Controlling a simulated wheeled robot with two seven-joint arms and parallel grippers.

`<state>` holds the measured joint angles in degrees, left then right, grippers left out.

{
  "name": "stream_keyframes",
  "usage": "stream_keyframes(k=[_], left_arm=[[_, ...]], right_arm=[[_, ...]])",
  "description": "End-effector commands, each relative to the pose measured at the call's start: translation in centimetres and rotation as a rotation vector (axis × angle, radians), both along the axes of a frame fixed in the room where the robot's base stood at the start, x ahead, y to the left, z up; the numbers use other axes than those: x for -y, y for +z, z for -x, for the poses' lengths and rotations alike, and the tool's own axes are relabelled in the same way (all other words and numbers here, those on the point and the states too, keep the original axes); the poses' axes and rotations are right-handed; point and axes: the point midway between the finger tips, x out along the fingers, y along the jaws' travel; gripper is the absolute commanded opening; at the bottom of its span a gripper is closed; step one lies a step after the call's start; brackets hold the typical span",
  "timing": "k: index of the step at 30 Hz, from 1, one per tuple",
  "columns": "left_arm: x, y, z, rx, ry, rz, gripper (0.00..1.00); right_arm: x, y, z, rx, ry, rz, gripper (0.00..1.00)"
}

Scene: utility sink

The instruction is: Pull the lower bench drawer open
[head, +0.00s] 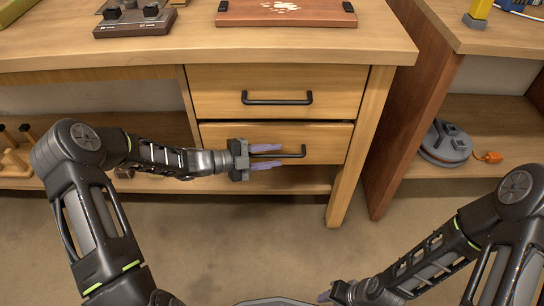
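The lower bench drawer (325,142) is a light wood front under a similar upper drawer (215,92). A thin dark gap runs along its top edge; it looks shut or nearly so. Its black bar handle (297,154) is partly hidden by my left gripper (266,156). The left gripper's lilac fingers are apart, one above and one below the handle bar; I cannot tell whether they touch it. My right gripper (325,296) is low at the bottom edge, away from the drawer.
The upper drawer has its own black handle (277,98). A bench leg (352,165) stands right of the drawers. Another shelf unit at right holds a grey round object (445,145) and an orange piece (488,156). The floor (270,225) before the drawers is clear.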

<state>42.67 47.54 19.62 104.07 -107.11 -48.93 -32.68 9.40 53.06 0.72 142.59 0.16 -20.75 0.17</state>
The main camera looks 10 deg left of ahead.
Motion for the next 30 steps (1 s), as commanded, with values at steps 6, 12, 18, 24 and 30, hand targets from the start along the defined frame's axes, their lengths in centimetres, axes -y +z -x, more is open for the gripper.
stream_keyframes(k=[6, 12, 18, 24, 30], left_arm=[[0.02, 0.00, -0.04, 0.000, 0.001, -0.001, 0.34], [0.00, 0.00, -0.02, 0.000, 0.001, -0.001, 0.20], [-0.01, 0.00, -0.02, 0.000, 0.001, -0.001, 0.03], [-0.02, 0.00, -0.03, 0.000, 0.001, -0.001, 0.00], [-0.03, 0.00, -0.02, 0.000, 0.001, -0.001, 0.00]], right_arm=[[0.01, 0.02, -0.03, 0.001, 0.000, 0.000, 0.36], [0.00, 0.02, -0.02, 0.000, 0.000, 0.000, 0.36], [0.00, 0.02, 0.00, 0.000, 0.000, 0.000, 0.36], [-0.01, 0.03, 0.00, 0.000, 0.000, 0.000, 0.36], [-0.02, 0.02, 0.01, 0.000, 0.000, 0.000, 0.36]])
